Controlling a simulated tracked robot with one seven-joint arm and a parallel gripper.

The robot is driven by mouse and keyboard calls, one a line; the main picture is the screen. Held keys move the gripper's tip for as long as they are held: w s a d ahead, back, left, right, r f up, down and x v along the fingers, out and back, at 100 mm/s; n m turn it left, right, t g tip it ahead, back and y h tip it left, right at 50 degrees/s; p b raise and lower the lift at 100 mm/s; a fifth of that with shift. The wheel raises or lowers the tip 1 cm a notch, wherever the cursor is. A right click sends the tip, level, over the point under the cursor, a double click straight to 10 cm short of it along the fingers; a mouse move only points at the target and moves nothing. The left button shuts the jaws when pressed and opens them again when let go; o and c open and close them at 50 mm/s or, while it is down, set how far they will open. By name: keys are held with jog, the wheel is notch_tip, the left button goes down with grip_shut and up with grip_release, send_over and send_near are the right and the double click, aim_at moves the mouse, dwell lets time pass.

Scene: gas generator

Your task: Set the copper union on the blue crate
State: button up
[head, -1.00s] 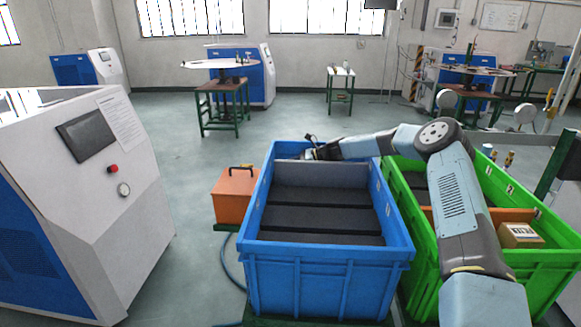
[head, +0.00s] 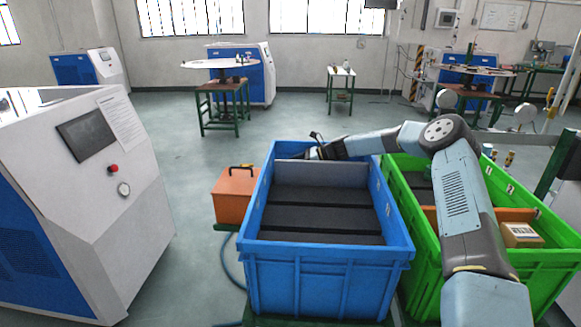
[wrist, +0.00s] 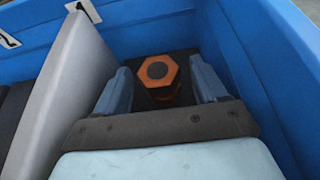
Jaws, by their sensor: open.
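The copper union (wrist: 157,71), an orange hexagonal piece with a dark round centre, stands upright in the wrist view. It is in the far end compartment of the blue crate (head: 325,268), between the grey divider and the crate wall, over a dark floor. My gripper (wrist: 160,80) is open, its two fingers on either side of the union, with visible room between them and it. In the head view my gripper (head: 314,151) is at the crate's far end, and the union is hidden there.
The grey divider (wrist: 62,85) stands close to the left of my gripper; the blue wall is close on the right. A green crate (head: 470,270) with a cardboard box (head: 521,235) is to the right. An orange box (head: 235,197) is left of the blue crate.

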jog(key=v, duration=0.5)
jog(key=shift+d+r, duration=0.1)
jog(key=shift+d, duration=0.15)
